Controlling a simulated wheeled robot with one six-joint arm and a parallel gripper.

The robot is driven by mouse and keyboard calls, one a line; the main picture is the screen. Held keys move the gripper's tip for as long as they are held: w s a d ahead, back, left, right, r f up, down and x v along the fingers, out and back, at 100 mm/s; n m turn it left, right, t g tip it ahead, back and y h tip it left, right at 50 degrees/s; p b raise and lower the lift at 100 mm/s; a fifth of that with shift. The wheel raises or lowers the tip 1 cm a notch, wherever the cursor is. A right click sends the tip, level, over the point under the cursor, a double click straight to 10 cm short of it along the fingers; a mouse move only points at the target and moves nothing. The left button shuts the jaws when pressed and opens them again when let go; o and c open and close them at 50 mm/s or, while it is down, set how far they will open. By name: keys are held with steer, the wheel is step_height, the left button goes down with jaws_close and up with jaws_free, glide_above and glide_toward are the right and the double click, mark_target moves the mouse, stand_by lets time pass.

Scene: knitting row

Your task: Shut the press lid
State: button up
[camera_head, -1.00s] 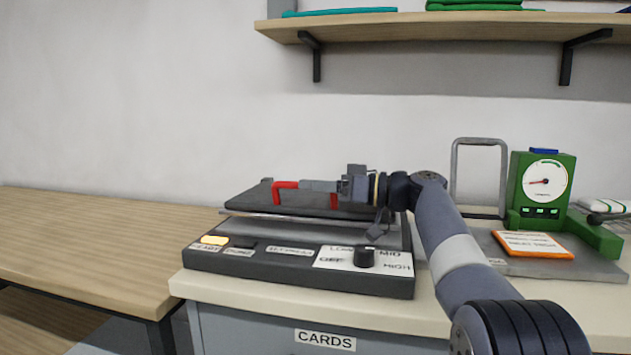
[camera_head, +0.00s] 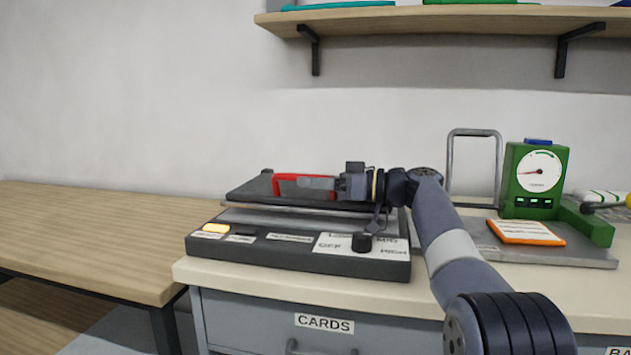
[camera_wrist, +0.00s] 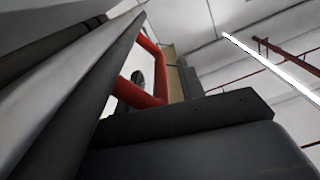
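The press stands on the cabinet top: a dark base (camera_head: 300,262) with a control panel, and a flat dark lid (camera_head: 250,190) with a red handle (camera_head: 287,178). The lid lies nearly level above the base; a gap shows between its front edge and the pale plate (camera_head: 235,217) below. My gripper (camera_head: 316,184) reaches in from the right, its grey fingers at the handle, just under its upper bar in this view. The handle (camera_wrist: 150,88) also shows close up in the wrist view. Whether the fingers are shut on it or touch it is hidden.
A green gauge device (camera_head: 535,180), an orange-edged card (camera_head: 526,232) and a metal frame (camera_head: 474,132) stand to the right, beyond my arm. A wooden table (camera_head: 90,230) on the left is clear. A shelf (camera_head: 440,18) hangs above.

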steer(key=shift+f, duration=0.1)
steer(key=p, duration=0.2)
glide_above(369, 213)
steer(key=shift+s, duration=0.1)
stand_by(0.4)
steer(key=a, duration=0.3)
steer(key=w+a+b, duration=0.1)
steer(key=a, duration=0.3)
steer(key=w+a+r, duration=0.1)
steer(key=a, duration=0.2)
steer(key=shift+a, duration=0.4)
steer(key=shift+w, duration=0.25)
steer(key=shift+r, duration=0.1)
